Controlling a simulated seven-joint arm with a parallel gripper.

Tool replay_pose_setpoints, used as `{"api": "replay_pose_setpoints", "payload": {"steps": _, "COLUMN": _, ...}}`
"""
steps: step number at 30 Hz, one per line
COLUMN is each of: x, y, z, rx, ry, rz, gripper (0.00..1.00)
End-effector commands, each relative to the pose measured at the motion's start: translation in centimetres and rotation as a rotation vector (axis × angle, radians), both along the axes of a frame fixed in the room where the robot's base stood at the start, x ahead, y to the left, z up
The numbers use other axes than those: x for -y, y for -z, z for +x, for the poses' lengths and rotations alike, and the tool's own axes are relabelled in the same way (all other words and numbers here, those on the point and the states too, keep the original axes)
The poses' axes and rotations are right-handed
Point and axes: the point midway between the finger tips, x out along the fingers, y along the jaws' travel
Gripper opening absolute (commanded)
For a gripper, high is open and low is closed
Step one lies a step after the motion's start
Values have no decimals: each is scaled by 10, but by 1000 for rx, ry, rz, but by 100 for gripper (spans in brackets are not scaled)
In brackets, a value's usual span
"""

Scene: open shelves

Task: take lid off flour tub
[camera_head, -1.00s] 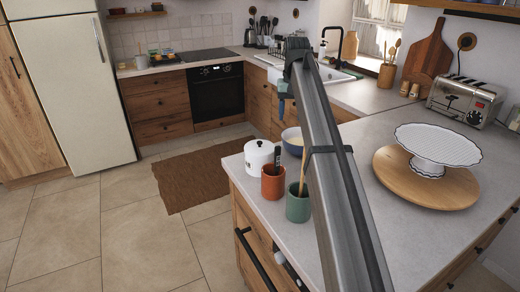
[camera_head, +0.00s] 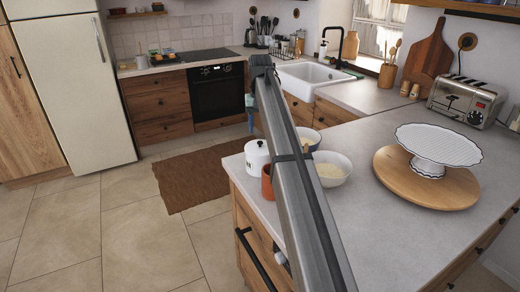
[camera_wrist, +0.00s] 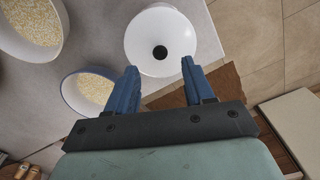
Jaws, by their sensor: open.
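The flour tub (camera_head: 257,160) is a white canister with a dark-marked front. It stands near the left edge of the grey counter, partly behind my arm. Its round white lid (camera_wrist: 176,32) with a black knob shows from above in the wrist view, and the lid is on the tub. My gripper (camera_wrist: 160,66) is open and empty, its two blue fingers spread above the near side of the lid, pointing toward the knob. In the head view my gripper (camera_head: 251,124) hangs above and just behind the tub. The height gap is hard to judge.
A white bowl of grain (camera_head: 333,173) and a blue-rimmed bowl (camera_wrist: 88,70) stand right of the tub in the head view. An orange cup (camera_head: 267,188) is close in front of the tub. A cake stand (camera_head: 437,148) on a wooden board is farther right.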

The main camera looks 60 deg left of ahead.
Motion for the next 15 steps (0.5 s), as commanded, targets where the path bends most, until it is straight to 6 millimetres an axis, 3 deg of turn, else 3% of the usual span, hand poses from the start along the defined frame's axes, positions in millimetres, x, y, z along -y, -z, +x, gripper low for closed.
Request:
{"api": "replay_pose_setpoints", "payload": {"steps": 8, "x": 0, "y": 15, "z": 0, "rx": 0, "ry": 0, "rz": 0, "gripper": 52}}
{"api": "replay_pose_setpoints", "payload": {"steps": 15, "x": 0, "y": 46, "z": 0, "rx": 0, "ry": 0, "rz": -1, "gripper": 52}}
